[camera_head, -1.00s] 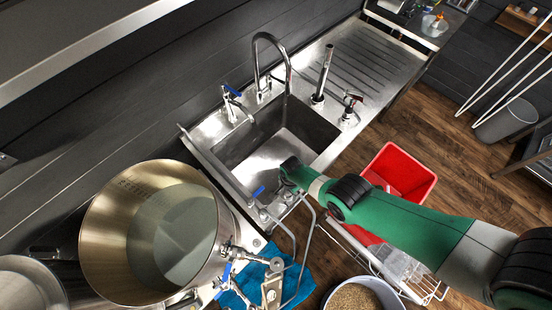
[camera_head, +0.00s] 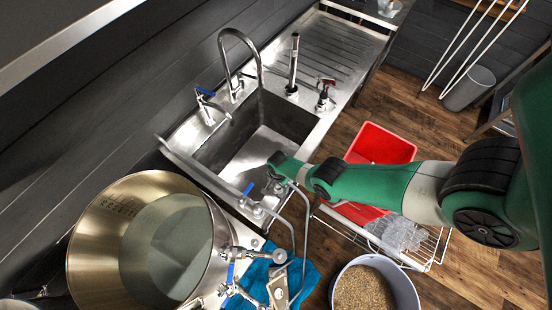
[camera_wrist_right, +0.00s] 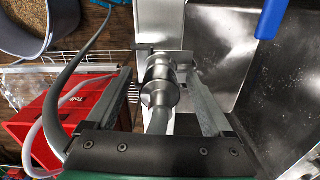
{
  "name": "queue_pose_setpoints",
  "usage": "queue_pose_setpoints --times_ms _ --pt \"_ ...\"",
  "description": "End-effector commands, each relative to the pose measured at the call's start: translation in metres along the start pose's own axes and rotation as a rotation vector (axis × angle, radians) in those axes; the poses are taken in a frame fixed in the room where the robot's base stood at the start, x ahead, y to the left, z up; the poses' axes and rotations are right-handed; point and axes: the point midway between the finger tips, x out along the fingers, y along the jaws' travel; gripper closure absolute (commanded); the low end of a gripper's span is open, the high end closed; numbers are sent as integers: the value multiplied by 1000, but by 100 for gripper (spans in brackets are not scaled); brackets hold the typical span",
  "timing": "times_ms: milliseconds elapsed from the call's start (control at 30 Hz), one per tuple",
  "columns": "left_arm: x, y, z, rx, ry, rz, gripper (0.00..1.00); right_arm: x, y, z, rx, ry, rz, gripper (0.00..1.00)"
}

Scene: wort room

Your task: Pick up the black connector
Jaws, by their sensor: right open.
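My right gripper (camera_wrist_right: 161,78) is open in the right wrist view, its two fingers on either side of a silver cylindrical fitting (camera_wrist_right: 160,84) with a grey hose end below it. I cannot tell whether the fingers touch it. No plainly black connector shows; whether this fitting is the one named is unclear. In the head view my right arm reaches from the right to the sink's front corner, and its fingers are hard to make out there. My left gripper is not in view.
The steel sink (camera_head: 208,157) lies behind the arm's end. A large steel kettle (camera_head: 90,235) stands at left, beside a blue cloth (camera_head: 256,275). A red crate (camera_head: 388,143), wire rack (camera_head: 432,262) and grain bucket (camera_head: 405,290) are at right. Hoses (camera_head: 302,215) hang near the arm.

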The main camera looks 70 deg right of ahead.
Motion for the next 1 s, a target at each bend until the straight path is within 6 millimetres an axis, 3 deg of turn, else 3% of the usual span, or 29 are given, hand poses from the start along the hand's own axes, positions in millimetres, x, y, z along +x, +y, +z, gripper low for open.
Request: queue_pose_setpoints --times_ms 67,533,1000 --pt "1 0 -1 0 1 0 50 -1 0 0 0 0 0 14" --pt "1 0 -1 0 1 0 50 -1 0 0 -1 0 0 99" --pt "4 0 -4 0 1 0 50 -6 -1 1 -3 0 -1 100"
